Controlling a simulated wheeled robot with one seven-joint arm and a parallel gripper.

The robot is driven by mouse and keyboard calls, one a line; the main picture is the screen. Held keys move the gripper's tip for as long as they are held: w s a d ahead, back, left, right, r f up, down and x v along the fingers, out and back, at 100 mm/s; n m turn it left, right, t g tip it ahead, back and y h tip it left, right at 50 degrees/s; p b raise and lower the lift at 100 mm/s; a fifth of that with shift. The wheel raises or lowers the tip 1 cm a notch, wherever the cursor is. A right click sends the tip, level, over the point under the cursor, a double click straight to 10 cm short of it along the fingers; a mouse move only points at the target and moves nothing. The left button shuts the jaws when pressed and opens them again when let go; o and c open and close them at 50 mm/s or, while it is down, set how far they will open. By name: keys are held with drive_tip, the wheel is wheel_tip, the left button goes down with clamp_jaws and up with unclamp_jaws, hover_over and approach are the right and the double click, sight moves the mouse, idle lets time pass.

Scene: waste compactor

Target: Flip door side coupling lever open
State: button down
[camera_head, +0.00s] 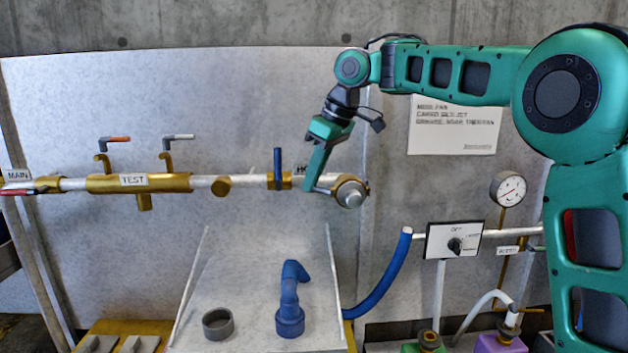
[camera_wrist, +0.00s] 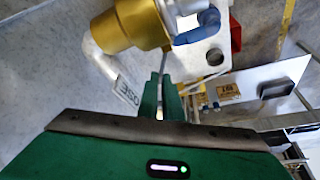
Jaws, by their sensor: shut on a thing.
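The coupling at the pipe's end (camera_head: 350,191) has a round metal face in the head view. In the wrist view the brass coupling (camera_wrist: 126,24) fills the upper middle. My gripper (camera_head: 308,188) reaches down beside it, on its left in the head view. In the wrist view my gripper (camera_wrist: 161,84) has its two green fingers close together, just below the coupling. A thin grey lever (camera_wrist: 164,62) runs from between the fingertips up to the coupling, and the fingers are shut on it. The fingertips hide its gripped part.
A blue-handled valve (camera_head: 278,168) sits on the pipe left of my gripper. Below, a sloping panel holds a blue elbow fitting (camera_head: 289,300) and a grey ring (camera_head: 217,323). A switch box (camera_head: 454,240) and gauge (camera_head: 508,189) stand right. The space between pipe and panel is clear.

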drive_tip(key=shift+s+a+n+g, duration=0.1)
drive_tip(key=shift+s+n+g, duration=0.3)
drive_tip(key=shift+n, duration=0.65)
drive_tip(key=shift+s+a+n+g, duration=0.1)
drive_tip(key=shift+s+n+g, duration=0.3)
drive_tip(key=shift+n, duration=0.6)
drive_tip(key=shift+s+n+g, duration=0.4)
drive_tip(key=shift+n, duration=0.65)
drive_tip(key=c, duration=2.2)
unclamp_jaws()
drive_tip(key=shift+s, duration=0.1)
drive_tip(key=shift+a+r, duration=0.1)
drive_tip(key=shift+d+v, duration=0.15)
drive_tip(key=shift+v, duration=2.5)
drive_tip(key=shift+d+v, duration=0.15)
drive_tip(key=shift+v, duration=2.5)
